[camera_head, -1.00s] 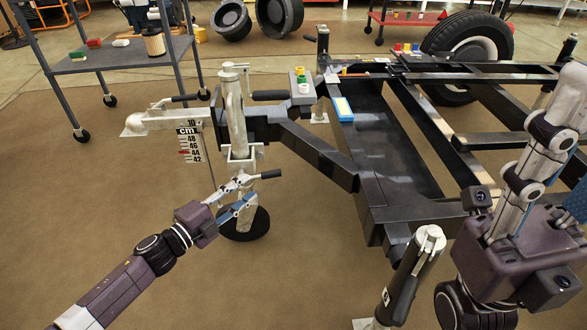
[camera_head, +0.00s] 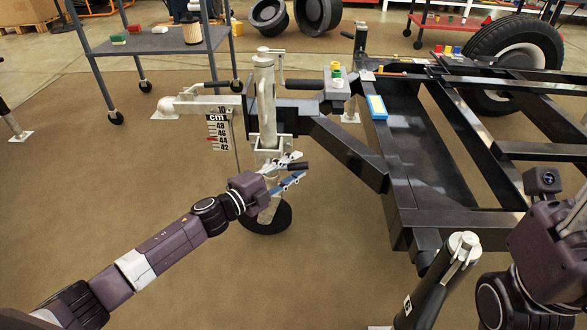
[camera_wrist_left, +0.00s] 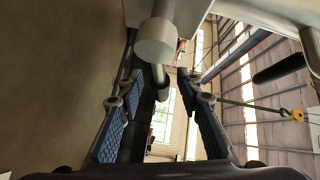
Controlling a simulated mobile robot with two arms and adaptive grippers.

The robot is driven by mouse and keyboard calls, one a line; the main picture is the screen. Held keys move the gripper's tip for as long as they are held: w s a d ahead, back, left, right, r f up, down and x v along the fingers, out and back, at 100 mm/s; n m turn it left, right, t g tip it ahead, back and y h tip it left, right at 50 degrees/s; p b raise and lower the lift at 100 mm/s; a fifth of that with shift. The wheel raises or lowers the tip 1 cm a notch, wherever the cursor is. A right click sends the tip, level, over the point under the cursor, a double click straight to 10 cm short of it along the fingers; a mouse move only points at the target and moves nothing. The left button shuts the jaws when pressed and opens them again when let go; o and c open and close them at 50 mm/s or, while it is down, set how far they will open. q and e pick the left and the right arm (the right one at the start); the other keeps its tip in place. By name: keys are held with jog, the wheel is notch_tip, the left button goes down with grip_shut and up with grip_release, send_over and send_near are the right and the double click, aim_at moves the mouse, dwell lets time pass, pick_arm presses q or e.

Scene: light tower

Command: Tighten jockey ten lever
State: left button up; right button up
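The jockey (camera_head: 265,108) is an upright silver tube in a clamp bracket, with a dark wheel (camera_head: 268,221) below. A short lever with a black grip (camera_head: 299,166) sticks out to the right at the clamp. My left gripper (camera_head: 297,170) is open beside the clamp, its fingers apart near the grip; I cannot tell whether they touch it. In the left wrist view, a grey round-ended rod (camera_wrist_left: 155,42) shows ahead of the spread blue-padded fingers, and a black grip (camera_wrist_left: 280,68) lies to the right. My right wrist is at the right edge; its fingers are mostly outside the picture.
A centimetre scale (camera_head: 218,133) hangs left of the jockey. The black trailer frame (camera_head: 340,152) runs to the right. A black-and-silver post (camera_head: 437,285) stands in front. A grey shelf cart (camera_head: 160,43) is at the back left.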

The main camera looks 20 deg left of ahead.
pick_arm(q)
grip_shut()
dwell(0.5)
